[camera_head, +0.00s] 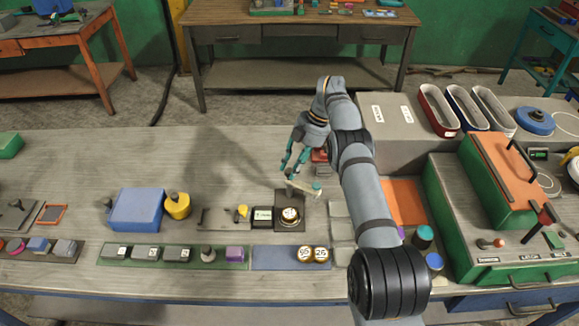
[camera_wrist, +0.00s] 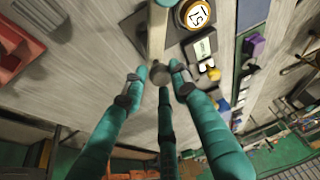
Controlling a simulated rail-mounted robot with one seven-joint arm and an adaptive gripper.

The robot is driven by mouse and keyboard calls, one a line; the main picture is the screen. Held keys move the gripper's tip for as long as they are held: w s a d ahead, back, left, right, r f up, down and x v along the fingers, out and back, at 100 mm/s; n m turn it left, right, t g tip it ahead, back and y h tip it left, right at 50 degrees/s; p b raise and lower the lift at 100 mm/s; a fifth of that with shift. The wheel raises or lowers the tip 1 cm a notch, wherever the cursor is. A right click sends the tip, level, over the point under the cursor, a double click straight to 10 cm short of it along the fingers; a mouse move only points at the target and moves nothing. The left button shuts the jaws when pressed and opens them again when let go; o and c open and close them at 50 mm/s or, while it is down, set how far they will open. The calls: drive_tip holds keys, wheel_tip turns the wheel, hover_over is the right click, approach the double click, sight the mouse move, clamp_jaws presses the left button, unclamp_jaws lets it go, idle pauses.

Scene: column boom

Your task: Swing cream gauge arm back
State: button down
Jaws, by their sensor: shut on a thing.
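The cream gauge arm (camera_head: 303,187) is a short bar above a dark base with a round, cream-faced dial or weight (camera_head: 290,216). A teal cap (camera_head: 317,187) is at its right end. In the wrist view the cream arm (camera_wrist: 157,35) runs from the top edge down to a dark grey knob (camera_wrist: 160,74) at its near end. My gripper (camera_head: 288,172) is at the arm's left end. Its teal fingers (camera_wrist: 160,80) are closed around the knob in the wrist view. The round face (camera_wrist: 195,14), marked 15, lies beside the arm there.
A small labelled block (camera_head: 263,217) and a yellow-knobbed fixture (camera_head: 243,212) stand left of the dark base. A blue block (camera_head: 137,210) is farther left. Round weights (camera_head: 305,255) sit on a blue strip in front. A green case (camera_head: 480,215) fills the right.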

drive_tip(key=shift+s+a, duration=0.2)
drive_tip(key=shift+a, duration=0.35)
drive_tip(key=c, duration=1.4)
unclamp_jaws()
drive_tip(key=shift+s, duration=0.1)
drive_tip(key=shift+c, duration=0.2)
drive_tip(key=shift+d, duration=0.1)
drive_tip(key=shift+d, duration=0.15)
